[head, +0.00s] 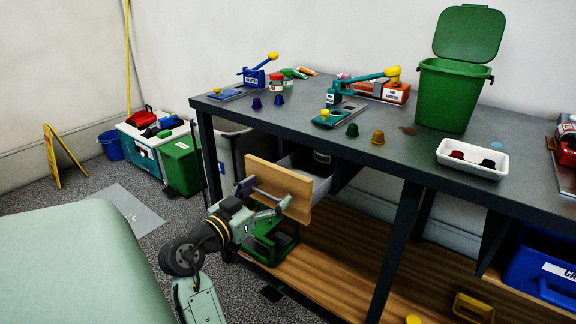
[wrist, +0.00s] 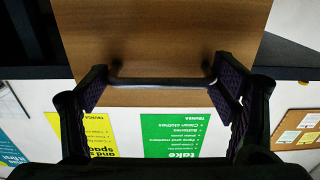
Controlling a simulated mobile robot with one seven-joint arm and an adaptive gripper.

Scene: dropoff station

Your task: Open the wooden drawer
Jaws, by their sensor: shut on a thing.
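The wooden drawer (head: 283,190) is under the dark workbench, and its front stands out from the bench. Part of its pale drawer box (head: 298,165) shows behind the front, so it is partly pulled out. In the wrist view, the wooden front (wrist: 165,35) fills the upper middle, with a dark bar handle (wrist: 160,82) across it. My gripper (head: 264,196) is at the drawer front and shut on the handle. In the wrist view, my gripper's purple-padded fingers (wrist: 165,86) are at the handle's two ends. The inside of the drawer is mostly hidden.
The workbench top (head: 400,155) holds clamp-like tools, coloured capsules, a white tray (head: 470,160) and a green bin (head: 450,95). A green frame (head: 268,245) stands on the wooden lower shelf (head: 330,270) below the drawer. A pale green rounded surface (head: 70,265) is at the lower left.

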